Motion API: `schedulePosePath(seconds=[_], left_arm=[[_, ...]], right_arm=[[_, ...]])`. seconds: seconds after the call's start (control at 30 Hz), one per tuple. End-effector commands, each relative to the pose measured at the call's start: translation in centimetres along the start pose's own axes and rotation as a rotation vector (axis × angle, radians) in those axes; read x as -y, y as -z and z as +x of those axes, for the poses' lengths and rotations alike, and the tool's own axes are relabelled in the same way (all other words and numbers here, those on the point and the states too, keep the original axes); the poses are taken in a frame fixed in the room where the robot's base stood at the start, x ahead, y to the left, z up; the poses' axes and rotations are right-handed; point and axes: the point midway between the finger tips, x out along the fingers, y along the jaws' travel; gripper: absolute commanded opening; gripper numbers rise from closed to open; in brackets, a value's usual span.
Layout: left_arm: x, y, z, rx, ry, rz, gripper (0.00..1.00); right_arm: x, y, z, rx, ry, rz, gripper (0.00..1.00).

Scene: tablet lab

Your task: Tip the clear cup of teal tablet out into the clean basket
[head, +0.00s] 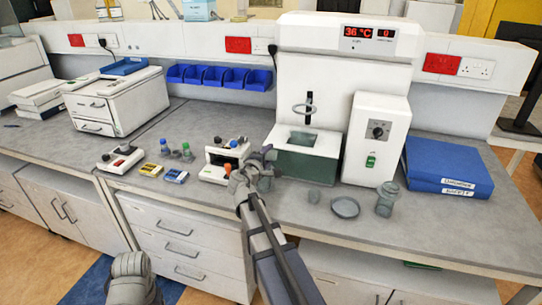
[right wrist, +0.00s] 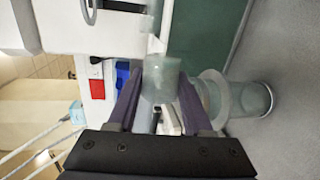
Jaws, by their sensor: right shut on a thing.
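My right gripper (head: 262,160) is over the bench, just left of the green-fronted bath of the white machine. In the right wrist view its two dark fingers (right wrist: 158,100) are shut on a small clear cup (right wrist: 160,78) with a greenish tint. I cannot make out the teal tablet inside it. A clear vessel with a wide rim (right wrist: 225,98) stands on the bench just below the held cup. It also shows under the gripper in the head view (head: 265,184). I cannot tell whether this is the clean basket.
The white machine (head: 345,55) with its bath (head: 308,165) stands behind the gripper. To the right are a small grey cup (head: 314,196), a round dish (head: 345,207), a clear jar (head: 386,200) and blue binders (head: 447,168). A small white device (head: 221,160) stands to the left.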

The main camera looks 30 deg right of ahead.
Motion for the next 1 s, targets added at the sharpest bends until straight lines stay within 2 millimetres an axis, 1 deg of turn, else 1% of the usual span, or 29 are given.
schedulePosePath(seconds=[0.1,0.2,0.5,0.73,1.0], left_arm=[[-0.1,0.0,0.6,0.000,0.000,0.000,0.72],[-0.1,0.1,0.9,0.000,0.000,0.000,0.72],[-0.2,0.1,2.2,0.000,0.000,0.000,0.72],[-0.3,0.2,2.8,0.000,0.000,0.000,0.72],[-0.3,0.2,3.0,0.000,0.000,0.000,0.72]], right_arm=[[0.2,0.8,0.1,0.039,-0.011,-0.197,0.19],[0.1,1.3,0.1,0.066,-0.018,-0.333,0.19],[0.4,2.2,0.0,0.132,-0.035,-0.666,0.19],[0.4,2.5,0.0,0.162,-0.041,-0.814,0.19],[0.3,2.7,-0.1,0.173,-0.045,-0.870,0.19]])
